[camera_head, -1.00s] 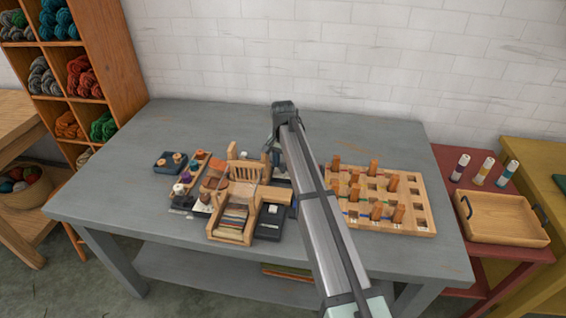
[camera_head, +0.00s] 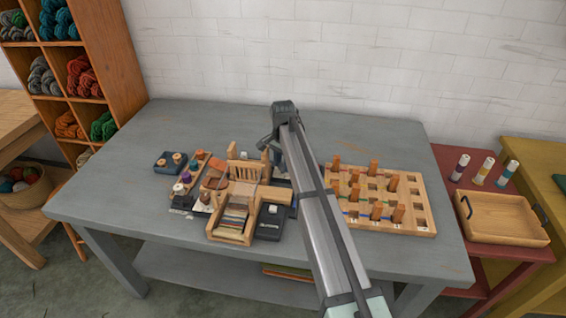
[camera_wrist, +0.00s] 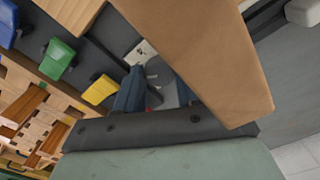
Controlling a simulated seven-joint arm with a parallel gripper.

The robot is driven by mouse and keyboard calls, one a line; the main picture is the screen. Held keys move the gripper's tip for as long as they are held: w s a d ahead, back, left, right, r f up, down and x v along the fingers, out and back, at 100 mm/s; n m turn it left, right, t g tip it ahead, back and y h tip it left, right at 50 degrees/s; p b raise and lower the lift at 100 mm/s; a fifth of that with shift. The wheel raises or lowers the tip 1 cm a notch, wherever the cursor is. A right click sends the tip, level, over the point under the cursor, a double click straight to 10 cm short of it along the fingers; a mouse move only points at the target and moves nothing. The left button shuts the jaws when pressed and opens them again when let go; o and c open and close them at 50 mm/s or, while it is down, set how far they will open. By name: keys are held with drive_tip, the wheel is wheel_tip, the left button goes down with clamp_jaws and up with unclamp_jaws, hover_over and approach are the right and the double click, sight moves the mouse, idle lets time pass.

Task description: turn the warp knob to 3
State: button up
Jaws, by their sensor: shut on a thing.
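The warp knob (camera_wrist: 158,72) shows in the wrist view as a grey round piece between my gripper's two dark blue fingers, beside a small pale plate (camera_wrist: 140,52) with marks too small to read. My gripper (camera_wrist: 157,92) is shut on it. A small red mark shows between the fingers; the knob's setting cannot be read. In the head view the wrist end of my arm is behind the wooden loom (camera_head: 234,222), and my arm hides the knob and fingertips.
In the wrist view a large brown wooden beam (camera_wrist: 205,50) is close to my gripper. Blue, green (camera_wrist: 57,60) and yellow (camera_wrist: 100,90) levers stand to the left. A pegboard (camera_head: 417,219) with orange pegs lies right of my arm. Spools stand left of the loom.

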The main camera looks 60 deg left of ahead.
sight(283, 165)
drive_tip(key=o, duration=0.8)
drive_tip(key=shift+c, duration=0.2)
drive_tip(key=shift+r, duration=0.1)
wheel_tip(283, 165, up, 14)
drive_tip(key=shift+f, duration=0.2)
